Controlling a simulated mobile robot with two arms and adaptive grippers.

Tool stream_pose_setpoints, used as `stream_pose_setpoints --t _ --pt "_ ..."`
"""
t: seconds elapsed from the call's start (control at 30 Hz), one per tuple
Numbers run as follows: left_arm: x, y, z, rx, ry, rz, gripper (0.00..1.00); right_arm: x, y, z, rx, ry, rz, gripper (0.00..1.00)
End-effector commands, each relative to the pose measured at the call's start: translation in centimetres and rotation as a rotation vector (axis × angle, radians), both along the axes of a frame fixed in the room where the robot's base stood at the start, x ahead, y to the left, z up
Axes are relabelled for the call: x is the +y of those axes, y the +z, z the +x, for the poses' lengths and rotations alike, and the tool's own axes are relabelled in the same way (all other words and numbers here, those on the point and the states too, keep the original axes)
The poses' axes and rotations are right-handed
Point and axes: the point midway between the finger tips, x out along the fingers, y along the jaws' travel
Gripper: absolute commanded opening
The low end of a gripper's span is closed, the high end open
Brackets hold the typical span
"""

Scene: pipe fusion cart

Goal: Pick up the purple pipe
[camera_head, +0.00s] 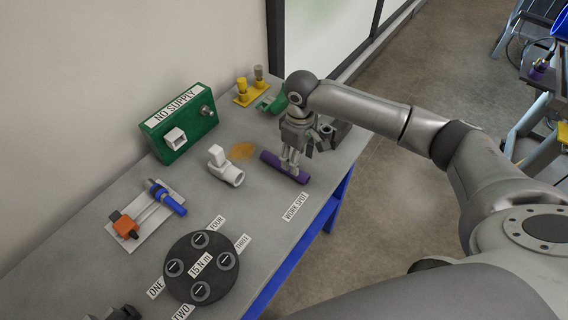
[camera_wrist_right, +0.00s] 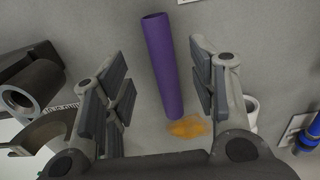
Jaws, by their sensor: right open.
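The purple pipe (camera_head: 272,159) lies flat on the grey table, close to the "WORK SPOT" label. My right gripper (camera_head: 291,166) is over the pipe and points down at it. In the right wrist view the purple pipe (camera_wrist_right: 163,62) lies between the two open fingers (camera_wrist_right: 158,92), with a gap on each side. The pads do not touch it there. In the head view the fingers hide part of the pipe's middle. My left gripper is not in view.
A white pipe fitting (camera_head: 226,167) stands left of the purple pipe, beside an orange stain (camera_head: 242,151). A green "NO SUPPLY" box (camera_head: 178,128) is behind. A black round plate (camera_head: 222,284) sits nearer. A dark grey pipe part (camera_wrist_right: 32,88) shows left of the fingers.

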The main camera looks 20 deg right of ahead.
Motion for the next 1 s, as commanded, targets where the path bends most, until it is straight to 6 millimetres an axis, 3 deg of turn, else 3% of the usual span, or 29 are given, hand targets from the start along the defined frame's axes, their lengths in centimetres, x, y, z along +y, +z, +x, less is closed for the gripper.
stream_pose_setpoints --t 0.27,0.5,0.8,1.0 --pt "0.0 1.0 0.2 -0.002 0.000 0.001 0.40 -0.1 -2.3 -0.3 0.003 0.000 -0.002 0.53" --pt "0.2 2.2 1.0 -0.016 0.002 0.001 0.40 -0.2 -5.8 -0.6 0.001 0.001 -0.001 0.53" --pt "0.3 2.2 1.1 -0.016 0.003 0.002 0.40 -0.3 -6.6 -0.6 -0.003 0.002 -0.001 0.53" --pt "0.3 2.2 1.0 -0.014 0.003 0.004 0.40 -0.3 -6.6 -0.6 -0.002 0.002 0.000 0.30"
